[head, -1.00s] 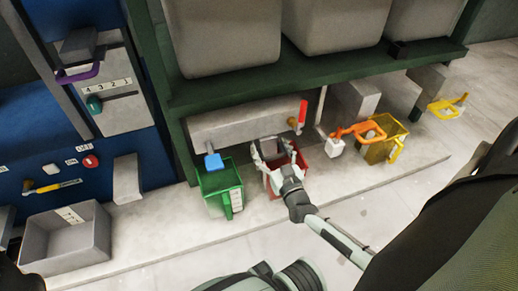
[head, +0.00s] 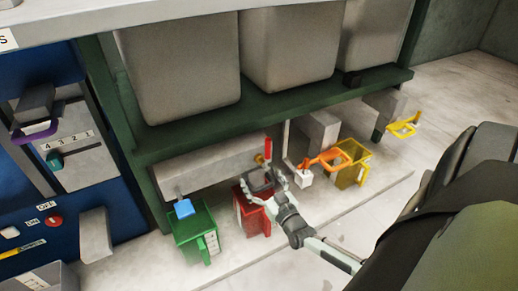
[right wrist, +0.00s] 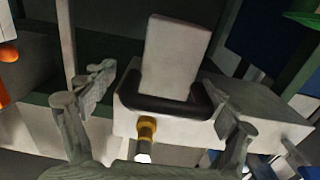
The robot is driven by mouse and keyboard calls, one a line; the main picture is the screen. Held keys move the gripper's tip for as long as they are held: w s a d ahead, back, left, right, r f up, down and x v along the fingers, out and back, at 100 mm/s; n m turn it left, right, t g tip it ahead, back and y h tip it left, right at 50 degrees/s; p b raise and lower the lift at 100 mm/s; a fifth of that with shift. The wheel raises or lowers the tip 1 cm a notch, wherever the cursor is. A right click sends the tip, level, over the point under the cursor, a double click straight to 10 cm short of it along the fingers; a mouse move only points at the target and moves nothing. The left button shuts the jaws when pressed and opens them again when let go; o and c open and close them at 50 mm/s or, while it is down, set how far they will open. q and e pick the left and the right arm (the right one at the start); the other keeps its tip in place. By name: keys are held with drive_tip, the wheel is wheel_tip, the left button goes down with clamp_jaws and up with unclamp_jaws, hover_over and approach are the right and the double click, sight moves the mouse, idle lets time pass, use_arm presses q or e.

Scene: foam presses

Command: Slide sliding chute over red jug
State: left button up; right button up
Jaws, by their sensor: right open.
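The red jug (head: 248,214) stands on the low ledge under the green rack, partly hidden by my right gripper. My right gripper (head: 268,186) is open above and in front of the jug. In the right wrist view, a grey block with a black U-shaped handle (right wrist: 165,108), seemingly the sliding chute (right wrist: 177,52), lies between the spread fingers (right wrist: 160,100). I see no finger clearly closed on the handle. In the head view the chute is small and largely hidden behind the fingers. My left gripper is not in view.
A green jug (head: 195,231) stands left of the red one, under a blue-tipped spout (head: 183,208). A yellow jug (head: 352,165) with an orange handle (head: 328,160) near it stands to the right. A long grey box (head: 212,163) hangs above. The floor in front is clear.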

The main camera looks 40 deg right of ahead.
drive_tip(key=v, duration=1.2)
idle(0.3)
